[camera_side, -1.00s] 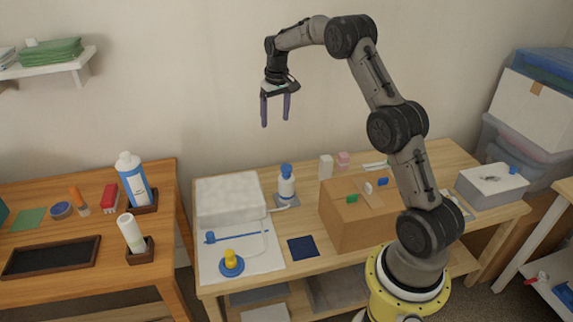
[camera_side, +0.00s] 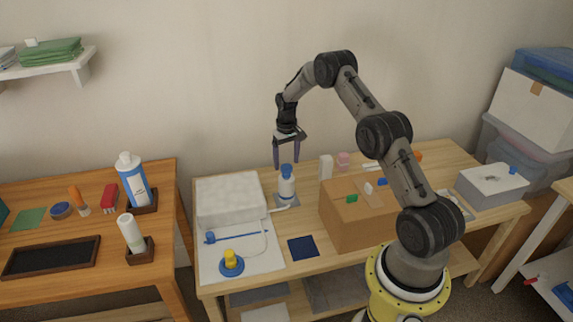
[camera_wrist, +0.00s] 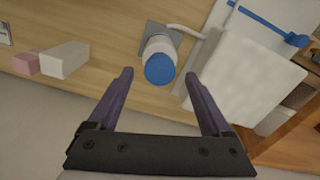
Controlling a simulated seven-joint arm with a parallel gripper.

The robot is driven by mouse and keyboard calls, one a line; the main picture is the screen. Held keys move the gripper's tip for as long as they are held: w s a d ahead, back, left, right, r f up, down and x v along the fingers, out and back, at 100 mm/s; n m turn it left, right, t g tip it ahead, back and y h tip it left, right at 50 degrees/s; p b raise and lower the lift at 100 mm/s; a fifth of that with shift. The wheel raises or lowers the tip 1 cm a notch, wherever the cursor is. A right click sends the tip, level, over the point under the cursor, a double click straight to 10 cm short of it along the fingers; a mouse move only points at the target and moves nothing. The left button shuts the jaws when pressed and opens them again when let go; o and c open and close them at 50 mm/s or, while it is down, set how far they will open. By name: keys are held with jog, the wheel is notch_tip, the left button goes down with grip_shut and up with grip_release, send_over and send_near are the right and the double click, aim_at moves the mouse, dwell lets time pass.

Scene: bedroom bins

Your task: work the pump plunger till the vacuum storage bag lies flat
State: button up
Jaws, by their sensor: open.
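The pump (camera_side: 287,187) stands upright on a grey base plate in the side view, with a white body and a blue top. The blue top also shows in the wrist view (camera_wrist: 160,69). My gripper (camera_side: 286,166) is open and points down at the pump's top, its fingertips on either side of it in the picture. In the wrist view the gripper (camera_wrist: 158,76) holds nothing, and I cannot tell whether it touches the pump. The white vacuum storage bag (camera_side: 231,196) is thick and puffed up, left of the pump. It also shows in the wrist view (camera_wrist: 245,75).
A cardboard box (camera_side: 350,222) stands right of the pump, and a small white block (camera_side: 326,167) and a pink one stand behind it. A yellow-and-blue fitting (camera_side: 231,263) and a blue strip (camera_side: 235,236) lie in front of the bag. A dark blue square (camera_side: 303,248) lies nearby.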

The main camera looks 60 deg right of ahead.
jog(key=shift+f, duration=1)
